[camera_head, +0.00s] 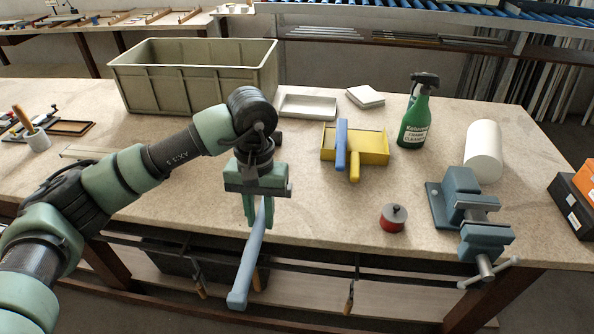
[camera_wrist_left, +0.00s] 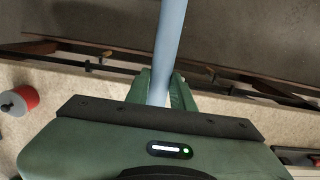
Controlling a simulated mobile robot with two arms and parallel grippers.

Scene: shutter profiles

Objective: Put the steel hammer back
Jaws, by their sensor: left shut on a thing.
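My left gripper (camera_head: 258,208) hangs over the front edge of the workbench, shut on a long blue-grey handle, apparently the steel hammer (camera_head: 246,260). The handle slants down and toward the front, past the bench edge, with its thicker end lowest. In the left wrist view the handle (camera_wrist_left: 170,40) runs away from between the green fingers (camera_wrist_left: 160,90). No hammer head can be made out; the jaws hide the held end. My right gripper is not in view.
Orange-handled tools (camera_head: 349,298) hang from a dark rail under the bench edge, some close to the held handle. The bench (camera_head: 320,215) bears a red-and-grey spool (camera_head: 393,218), blue vise (camera_head: 470,215), yellow dustpan (camera_head: 373,150), green spray bottle (camera_head: 416,115) and large crate (camera_head: 195,80).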

